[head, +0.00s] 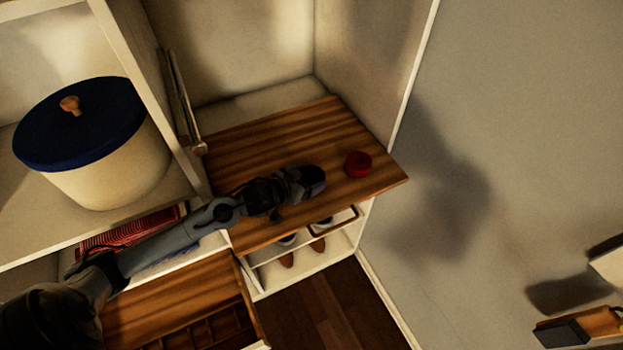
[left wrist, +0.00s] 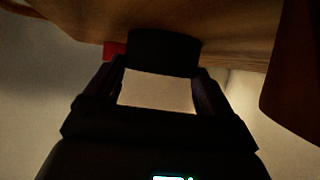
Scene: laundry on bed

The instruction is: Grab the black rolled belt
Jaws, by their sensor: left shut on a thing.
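The black rolled belt (left wrist: 165,52) shows in the left wrist view as a dark, short cylinder between the fingertips of my left gripper (left wrist: 160,80). The gripper is shut on it. In the head view my left gripper (head: 302,183) is over the wooden shelf top, and the dark belt (head: 315,176) shows at its tip, partly hidden by the fingers. I cannot tell whether the belt touches the wood. My right gripper is not in view.
A red rolled belt (head: 358,164) lies on the wooden shelf top (head: 275,130), right of my left gripper; its red edge shows behind the black belt in the wrist view (left wrist: 114,50). A white basket with a blue lid (head: 82,120) stands left. Shoes (head: 318,244) sit below. An open drawer (head: 185,290) is lower left.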

